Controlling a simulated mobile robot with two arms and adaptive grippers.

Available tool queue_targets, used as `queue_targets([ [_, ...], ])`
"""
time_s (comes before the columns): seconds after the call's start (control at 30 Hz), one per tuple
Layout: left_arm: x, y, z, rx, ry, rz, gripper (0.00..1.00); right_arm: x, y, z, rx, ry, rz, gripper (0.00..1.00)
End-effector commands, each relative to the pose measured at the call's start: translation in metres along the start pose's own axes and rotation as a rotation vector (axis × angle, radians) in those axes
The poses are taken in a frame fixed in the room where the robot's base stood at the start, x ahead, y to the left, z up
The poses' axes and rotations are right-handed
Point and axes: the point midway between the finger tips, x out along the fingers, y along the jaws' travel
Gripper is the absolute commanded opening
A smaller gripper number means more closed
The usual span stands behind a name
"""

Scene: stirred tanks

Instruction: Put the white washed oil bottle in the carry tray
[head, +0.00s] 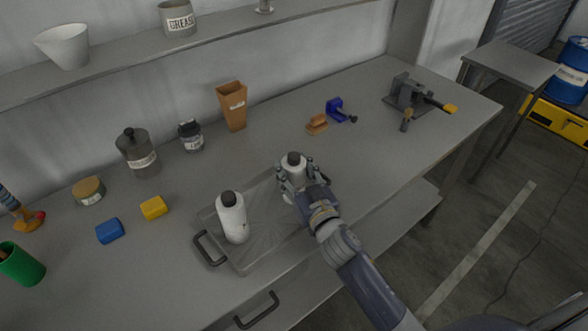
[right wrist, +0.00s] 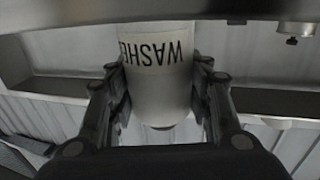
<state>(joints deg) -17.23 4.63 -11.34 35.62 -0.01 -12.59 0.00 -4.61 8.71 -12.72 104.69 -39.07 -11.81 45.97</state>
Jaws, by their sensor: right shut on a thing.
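The white washed oil bottle (head: 293,163), with a black cap, is upright in my right gripper (head: 298,181). The right wrist view shows its white body (right wrist: 160,85) with the letters "WASHE" between the two fingers (right wrist: 163,105). The fingers close on its sides. It is at the right end of the grey carry tray (head: 258,250); I cannot tell whether its base touches the tray. A second white bottle (head: 232,220) with a black cap stands in the left part of the tray. My left gripper is out of view.
Behind the tray stand a dark jar (head: 137,153), a small black-capped jar (head: 190,136) and a brown holder (head: 233,108). Blue (head: 110,231) and yellow (head: 154,208) blocks lie left. A vise (head: 405,94) stands far right.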

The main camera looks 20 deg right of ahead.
Motion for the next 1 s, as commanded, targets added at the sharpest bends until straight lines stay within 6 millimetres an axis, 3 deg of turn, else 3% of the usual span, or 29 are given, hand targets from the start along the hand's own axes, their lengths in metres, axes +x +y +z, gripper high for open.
queue_targets([
  [0.03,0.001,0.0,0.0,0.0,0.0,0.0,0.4,0.0,0.0,0.002,0.001,0.0,0.0,0.51],
  [0.1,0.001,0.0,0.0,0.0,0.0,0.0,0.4,0.0,0.0,0.001,0.001,-0.001,0.0,0.66],
  [0.53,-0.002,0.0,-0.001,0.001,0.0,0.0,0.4,-0.001,0.0,-0.003,-0.001,0.0,0.0,0.66],
  [0.67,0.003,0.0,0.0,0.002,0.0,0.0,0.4,-0.016,0.0,0.001,0.002,-0.002,0.0,0.66],
  [1.0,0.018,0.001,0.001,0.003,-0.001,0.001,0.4,-0.083,0.0,0.002,0.002,-0.003,0.001,0.66],
])
